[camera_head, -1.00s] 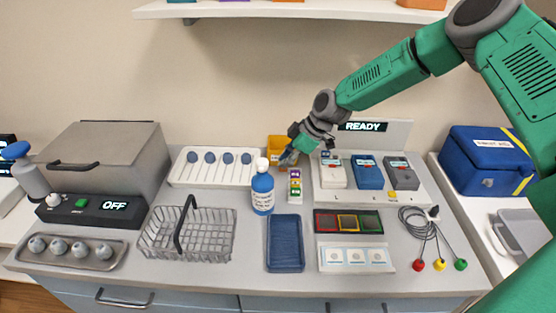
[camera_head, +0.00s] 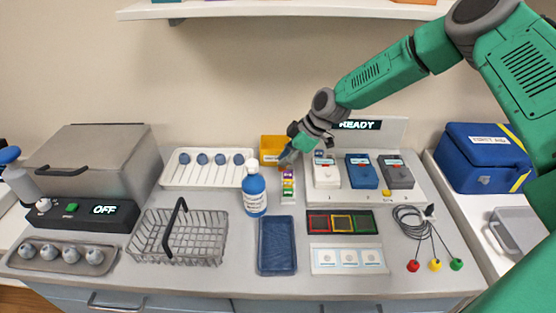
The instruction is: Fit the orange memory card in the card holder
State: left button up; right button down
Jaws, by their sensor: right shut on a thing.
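A narrow white card holder (camera_head: 288,198) stands on the counter right of the white bottle top, with small purple, yellow and green cards in a row. My right gripper (camera_head: 287,158) reaches down from the upper right to just above its back end, in front of the yellow bin. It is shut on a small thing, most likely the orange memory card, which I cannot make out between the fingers. I cannot tell whether that thing touches the holder. My left gripper is not in view.
A blue bottle (camera_head: 254,190) stands close left of the holder, and a yellow bin (camera_head: 271,146) is just behind. The READY station (camera_head: 345,198) with white, blue and grey units is close on the right. A blue tray (camera_head: 277,262) lies in front.

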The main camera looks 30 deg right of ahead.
jog(key=shift+d, duration=0.25)
jog(key=shift+a+r, duration=0.25)
jog(key=shift+a, duration=0.5)
jog(key=shift+a+r, duration=0.1)
jog(key=shift+a, duration=0.15)
jog(key=shift+s, duration=0.1)
jog(key=shift+d, duration=0.8)
jog(key=shift+s+d+f, duration=0.1)
jog(key=shift+d+f, duration=0.2)
jog(key=shift+d, duration=0.3)
jog(key=shift+a+r, duration=0.2)
jog(key=shift+a, duration=0.65)
jog(key=shift+a+r, duration=0.1)
jog(key=shift+a, duration=0.1)
jog(key=shift+d, duration=0.45)
jog(key=shift+d+f+b, duration=0.15)
jog(key=shift+d, duration=0.35)
jog(key=shift+d+f+b, duration=0.15)
jog(key=shift+d, duration=0.35)
jog(key=shift+a+r, duration=0.25)
jog(key=shift+a, duration=0.2)
jog(key=shift+d+f, duration=0.2)
jog(key=shift+d, duration=0.55)
jog(key=shift+a+r, duration=0.15)
jog(key=shift+a, duration=0.75)
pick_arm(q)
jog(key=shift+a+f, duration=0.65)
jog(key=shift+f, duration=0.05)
